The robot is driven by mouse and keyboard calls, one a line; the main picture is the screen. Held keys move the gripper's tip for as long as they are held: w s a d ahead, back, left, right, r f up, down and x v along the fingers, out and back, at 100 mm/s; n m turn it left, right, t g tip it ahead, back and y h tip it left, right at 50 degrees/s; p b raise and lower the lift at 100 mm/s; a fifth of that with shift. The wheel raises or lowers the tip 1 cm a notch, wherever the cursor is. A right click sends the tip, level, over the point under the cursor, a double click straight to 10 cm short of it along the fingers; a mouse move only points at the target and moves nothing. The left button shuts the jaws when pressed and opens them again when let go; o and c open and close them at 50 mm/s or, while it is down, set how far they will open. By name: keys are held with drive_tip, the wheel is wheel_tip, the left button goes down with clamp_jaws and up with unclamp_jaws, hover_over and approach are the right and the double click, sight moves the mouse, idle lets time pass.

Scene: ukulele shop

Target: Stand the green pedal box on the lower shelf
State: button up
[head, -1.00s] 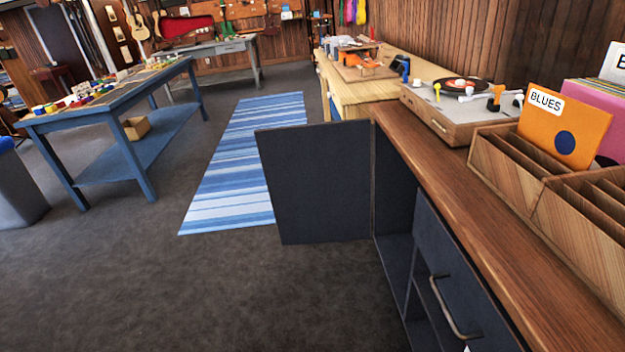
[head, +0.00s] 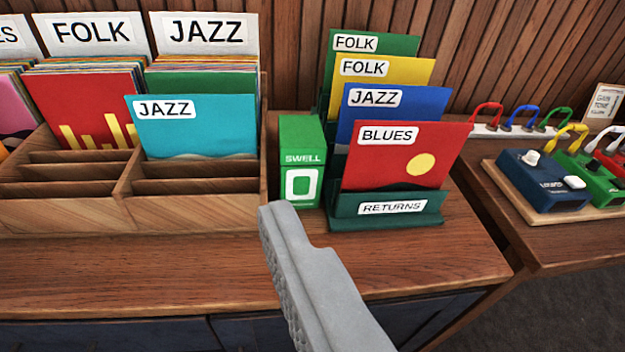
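The green pedal box (head: 302,162), marked "SWELL" with a white panel, stands upright on the wooden counter. It is between the wooden record bin and the green returns rack. One grey finger of my gripper (head: 287,232) shows in front of the box and just below it in the picture. The other finger does not show, so I cannot tell how wide the gripper is. The finger seems apart from the box. The lower shelf is hidden now; only a dark strip of the cabinet front (head: 130,336) shows under the counter.
The record bin (head: 190,212) with Folk and Jazz sleeves stands close on the left. The returns rack (head: 385,222) holds several sleeves close on the right. A pedal board (head: 540,205) sits on a surface further right. The counter front (head: 150,285) is clear.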

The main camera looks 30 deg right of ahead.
drive_tip(key=w+d+f+m+g+h, duration=0.1)
drive_tip(key=w+d+f+g, duration=0.25)
drive_tip(key=w+d, duration=0.55)
drive_tip(key=m+g, duration=0.2)
drive_tip(key=g, duration=0.1)
approach(305, 139)
drive_tip(key=x, duration=0.8)
drive_tip(key=shift+w+f, duration=0.25)
drive_tip(key=shift+x, duration=2.6)
drive_tip(key=c, duration=1.2)
